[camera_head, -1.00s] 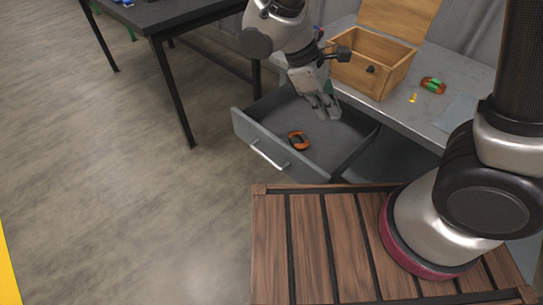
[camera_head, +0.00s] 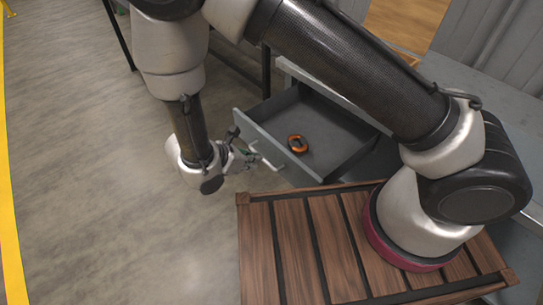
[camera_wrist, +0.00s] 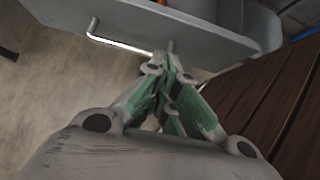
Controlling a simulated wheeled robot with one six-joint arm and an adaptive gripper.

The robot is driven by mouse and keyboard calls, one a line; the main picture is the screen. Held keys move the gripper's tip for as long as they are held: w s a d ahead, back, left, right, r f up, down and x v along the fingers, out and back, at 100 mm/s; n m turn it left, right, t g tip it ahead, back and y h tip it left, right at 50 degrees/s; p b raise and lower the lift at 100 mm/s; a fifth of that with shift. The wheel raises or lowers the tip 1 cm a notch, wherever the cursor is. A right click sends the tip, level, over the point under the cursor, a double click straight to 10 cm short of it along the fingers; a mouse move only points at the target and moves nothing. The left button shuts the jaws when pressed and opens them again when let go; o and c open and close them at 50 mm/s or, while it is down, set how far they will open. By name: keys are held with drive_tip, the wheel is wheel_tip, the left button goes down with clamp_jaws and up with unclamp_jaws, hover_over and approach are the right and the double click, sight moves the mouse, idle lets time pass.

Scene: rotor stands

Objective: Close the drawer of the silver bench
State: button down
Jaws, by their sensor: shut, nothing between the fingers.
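The drawer (camera_head: 318,130) of the silver bench is pulled out, with its grey front panel facing lower left and a pale bar handle (camera_head: 265,157) on it. An orange and dark ring-shaped part (camera_head: 297,144) lies inside the drawer. My gripper (camera_head: 247,160) is in front of the drawer, beside the handle. In the wrist view, my gripper (camera_wrist: 168,68) is shut and empty, its fingertips close to one end of the handle (camera_wrist: 120,42) and the drawer front (camera_wrist: 190,32). I cannot tell whether they touch.
The silver bench top (camera_head: 475,85) is largely hidden behind my arm. The slatted wooden deck (camera_head: 290,245) of my base lies just below the drawer. Open floor (camera_head: 100,210) stretches to the left.

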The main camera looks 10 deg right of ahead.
sight(281, 157)
drive_tip(key=shift+w+d+f, duration=0.6)
drive_tip(key=shift+w+d, duration=0.1)
drive_tip(key=shift+d, duration=0.35)
drive_tip(key=shift+w+d+f, duration=0.6)
drive_tip(key=shift+w+d, duration=0.15)
drive_tip(key=shift+d, duration=0.35)
drive_tip(key=shift+w+d+f, duration=0.6)
drive_tip(key=shift+w+d, duration=0.1)
drive_tip(key=shift+d, duration=0.35)
